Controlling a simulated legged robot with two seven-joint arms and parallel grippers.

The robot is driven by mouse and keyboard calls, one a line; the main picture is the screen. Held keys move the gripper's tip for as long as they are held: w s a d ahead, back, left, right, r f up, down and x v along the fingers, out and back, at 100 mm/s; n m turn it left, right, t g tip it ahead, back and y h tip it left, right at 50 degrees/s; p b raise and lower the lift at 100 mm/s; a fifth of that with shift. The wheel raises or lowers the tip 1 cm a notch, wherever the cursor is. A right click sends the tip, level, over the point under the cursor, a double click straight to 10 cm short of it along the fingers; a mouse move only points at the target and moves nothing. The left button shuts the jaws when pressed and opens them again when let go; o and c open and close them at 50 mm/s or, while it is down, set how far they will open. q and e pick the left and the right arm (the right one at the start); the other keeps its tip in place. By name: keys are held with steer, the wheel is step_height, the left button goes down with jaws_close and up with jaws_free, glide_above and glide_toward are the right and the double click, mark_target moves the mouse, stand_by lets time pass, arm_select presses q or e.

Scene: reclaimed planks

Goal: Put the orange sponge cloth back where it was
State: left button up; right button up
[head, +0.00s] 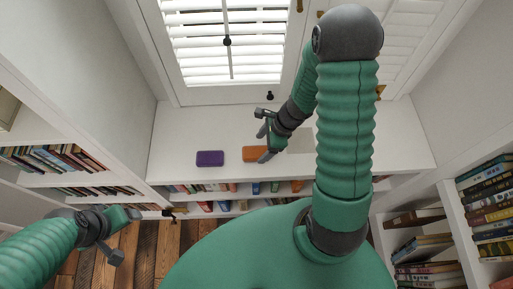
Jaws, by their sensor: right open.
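The orange sponge cloth (252,153) lies on the white shelf top (178,125) below the window. Its right end is partly hidden by my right gripper. My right gripper (264,140) is open at the cloth's right end; whether it touches the cloth I cannot tell. A purple sponge cloth (210,158) lies flat to the left of the orange one, with a gap between them. My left gripper (128,236) is at the lower left, away from the shelf top and over the floor; its finger gap is not clear.
Books fill the low shelves (222,206) under the white top and the bookcases at left (55,158) and right (490,205). A shuttered window (228,45) stands behind. The shelf top left of the purple cloth is clear.

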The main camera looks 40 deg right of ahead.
steer(key=d+p+v, duration=0.1)
steer(key=p+v, duration=0.1)
steer(key=v, duration=0.5)
arm_select(q)
steer(key=shift+s+d+r, duration=0.1)
steer(key=shift+d+r, duration=0.05)
steer(key=shift+r, duration=0.6)
steer(key=shift+d+r, duration=0.15)
steer(key=shift+r, duration=0.6)
arm_select(e)
steer(key=s+a+r+n+h, duration=0.1)
steer(key=a+r+n, duration=0.3)
steer(key=n, duration=0.8)
steer(key=a+r+n+h, duration=0.2)
steer(key=a+r+n, duration=0.2)
steer(key=n, duration=0.8)
steer(key=shift+s+a+r+h, duration=0.35)
steer(key=shift+s+a+h, duration=0.05)
steer(key=shift+a, duration=0.4)
arm_select(q)
steer(key=shift+d, duration=0.2)
arm_select(e)
steer(key=shift+d, duration=0.2)
